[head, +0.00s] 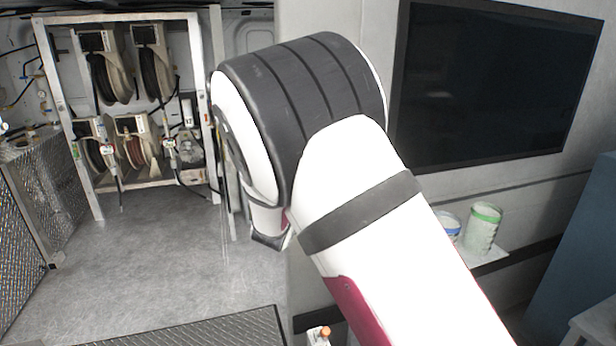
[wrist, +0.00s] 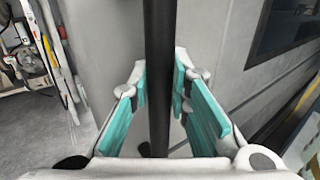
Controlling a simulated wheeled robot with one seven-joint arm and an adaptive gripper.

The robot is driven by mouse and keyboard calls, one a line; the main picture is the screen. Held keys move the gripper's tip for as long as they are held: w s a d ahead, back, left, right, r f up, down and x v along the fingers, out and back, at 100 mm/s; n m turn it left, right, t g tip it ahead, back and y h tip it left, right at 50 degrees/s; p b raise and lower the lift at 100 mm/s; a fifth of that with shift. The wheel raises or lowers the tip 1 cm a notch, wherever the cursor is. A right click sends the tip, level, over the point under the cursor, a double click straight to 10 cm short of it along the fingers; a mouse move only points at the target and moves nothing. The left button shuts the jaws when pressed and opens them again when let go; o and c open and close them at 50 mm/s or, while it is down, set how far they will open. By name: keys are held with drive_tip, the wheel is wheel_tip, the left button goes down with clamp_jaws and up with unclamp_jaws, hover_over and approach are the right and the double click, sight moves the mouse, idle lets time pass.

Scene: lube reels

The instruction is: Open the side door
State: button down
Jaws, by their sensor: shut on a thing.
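My gripper (wrist: 160,85) shows in the wrist view with teal pads on both fingers. It is shut on a black upright bar (wrist: 160,35) that runs between the fingers from the top of the view downward. The bar looks like a handle; its ends are not clearly seen. A pale grey panel (wrist: 108,40) stands behind the bar. I cannot tell which edges belong to the side door. In the head view my arm hides the gripper and the bar.
A white rack (head: 208,70) with several hose reels stands at the back left. A diamond-plate cabinet (head: 45,190) is at the far left. A dark window or screen (head: 490,85) is on the right wall, above a shelf with a green-rimmed container (head: 483,230). The grey floor (head: 150,260) is clear.

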drive_tip(key=c, duration=1.5)
unclamp_jaws()
drive_tip(key=shift+d, duration=0.4)
drive_tip(key=shift+a, duration=0.1)
drive_tip(key=shift+a, duration=0.1)
drive_tip(key=v, duration=1.2)
